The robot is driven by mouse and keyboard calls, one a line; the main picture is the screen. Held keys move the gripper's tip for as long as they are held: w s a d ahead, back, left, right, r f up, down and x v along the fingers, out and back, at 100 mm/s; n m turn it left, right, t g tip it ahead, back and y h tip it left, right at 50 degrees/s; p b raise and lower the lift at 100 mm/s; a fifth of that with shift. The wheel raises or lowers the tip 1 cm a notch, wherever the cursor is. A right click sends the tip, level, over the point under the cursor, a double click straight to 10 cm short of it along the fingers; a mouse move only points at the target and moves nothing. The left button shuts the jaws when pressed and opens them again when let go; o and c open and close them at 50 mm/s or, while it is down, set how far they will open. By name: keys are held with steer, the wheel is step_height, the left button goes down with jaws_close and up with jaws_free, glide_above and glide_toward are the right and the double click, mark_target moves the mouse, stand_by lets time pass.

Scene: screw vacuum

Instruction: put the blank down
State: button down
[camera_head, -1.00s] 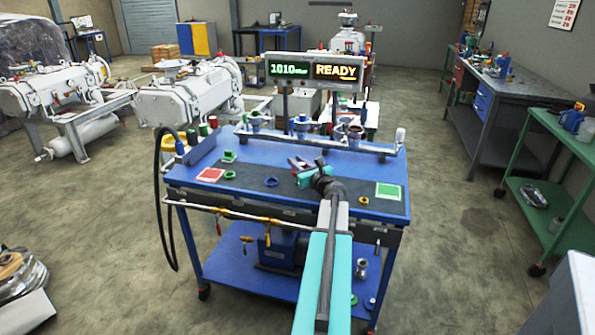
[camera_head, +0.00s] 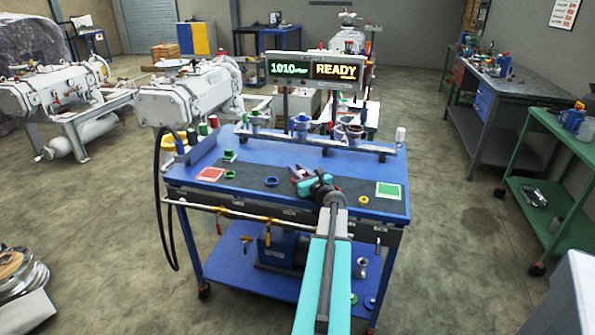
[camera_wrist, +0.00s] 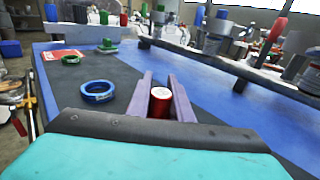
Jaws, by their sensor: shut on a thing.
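The blank looks like a small red cylinder with a pale top (camera_wrist: 159,101), and it stands between my gripper's two grey fingers in the wrist view. My gripper (camera_head: 297,172) is shut on it above the dark mat (camera_head: 235,190) of the blue bench. In the wrist view my gripper (camera_wrist: 160,92) points toward the back of the bench. The fingers hide part of the blank. I cannot tell whether its underside touches the mat.
A blue ring (camera_wrist: 98,91) lies left of my gripper. Green rings (camera_head: 230,174), a red card (camera_head: 210,174) and a green card (camera_head: 388,190) lie on the bench. A pipe manifold with ports (camera_head: 320,140) runs along the back. A display (camera_head: 316,71) reads READY.

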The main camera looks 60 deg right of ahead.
steer(key=shift+a+f+b, duration=0.15)
steer(key=shift+f+b, duration=0.2)
steer(key=shift+f, duration=0.25)
steer(key=c, duration=1.6)
jaws_free()
steer(key=shift+f, duration=0.1)
steer(key=shift+r+p, duration=0.55)
steer(key=shift+r, duration=0.1)
steer(key=shift+r+b+v, duration=0.2)
steer(key=shift+b+v, duration=0.4)
steer(key=shift+v, duration=5.35)
